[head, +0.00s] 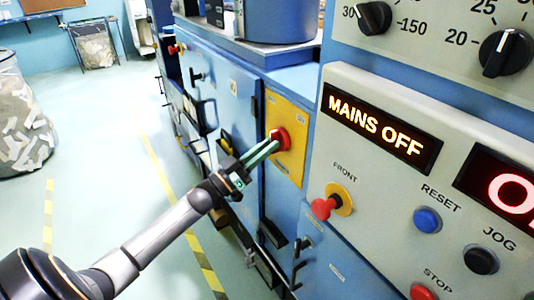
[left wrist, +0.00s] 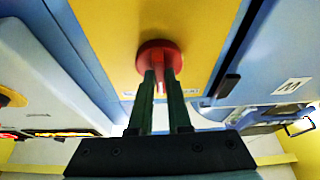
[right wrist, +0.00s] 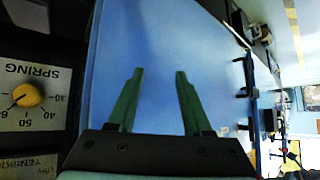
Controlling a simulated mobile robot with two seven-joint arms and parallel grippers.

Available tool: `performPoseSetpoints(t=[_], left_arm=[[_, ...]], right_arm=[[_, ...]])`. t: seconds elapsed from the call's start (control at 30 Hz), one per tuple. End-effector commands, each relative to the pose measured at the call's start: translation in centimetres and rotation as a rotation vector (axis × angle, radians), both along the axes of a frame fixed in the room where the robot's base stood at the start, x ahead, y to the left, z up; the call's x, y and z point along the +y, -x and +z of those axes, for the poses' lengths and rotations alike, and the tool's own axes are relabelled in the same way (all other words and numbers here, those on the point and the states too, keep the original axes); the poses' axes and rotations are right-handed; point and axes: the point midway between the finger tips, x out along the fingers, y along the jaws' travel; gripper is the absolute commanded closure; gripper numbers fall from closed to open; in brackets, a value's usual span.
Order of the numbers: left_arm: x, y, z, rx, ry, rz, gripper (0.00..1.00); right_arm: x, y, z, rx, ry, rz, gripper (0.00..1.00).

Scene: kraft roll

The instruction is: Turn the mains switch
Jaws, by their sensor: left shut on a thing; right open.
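The mains switch is a red rotary knob (head: 281,138) on a yellow plate (head: 289,161) on the blue cabinet, in the middle of the head view. My left gripper (head: 272,145) is shut on the red knob. The left wrist view shows the knob (left wrist: 157,53) with the green fingers (left wrist: 160,85) on either side of its grip. A lit display (head: 376,127) reads "MAINS OFF". My right gripper (right wrist: 153,90) is open and empty in front of a blue panel; it is not seen in the head view.
The grey control panel at right carries a red front knob (head: 324,208), a blue reset button (head: 427,220) and a black jog button (head: 481,259). A dial marked SPRING (right wrist: 28,95) is beside my right gripper. The floor at left is open, with a filled bin (head: 20,120).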

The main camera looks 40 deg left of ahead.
Motion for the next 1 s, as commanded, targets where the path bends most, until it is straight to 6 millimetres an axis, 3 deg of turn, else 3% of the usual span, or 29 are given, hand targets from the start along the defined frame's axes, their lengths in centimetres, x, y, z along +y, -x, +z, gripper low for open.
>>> performPoseSetpoints(t=[0.5, 1.0], left_arm=[[0.4, -0.2, -0.1, -0.187, -0.453, 0.001, 1.00], [0.5, -0.2, 0.2, -0.305, -0.741, 0.000, 1.00]], right_arm=[[0.3, 0.1, -3.1, 0.013, -0.002, 0.006, 0.50], [1.5, -0.9, -3.0, -0.001, -0.017, 0.027, 0.50]])
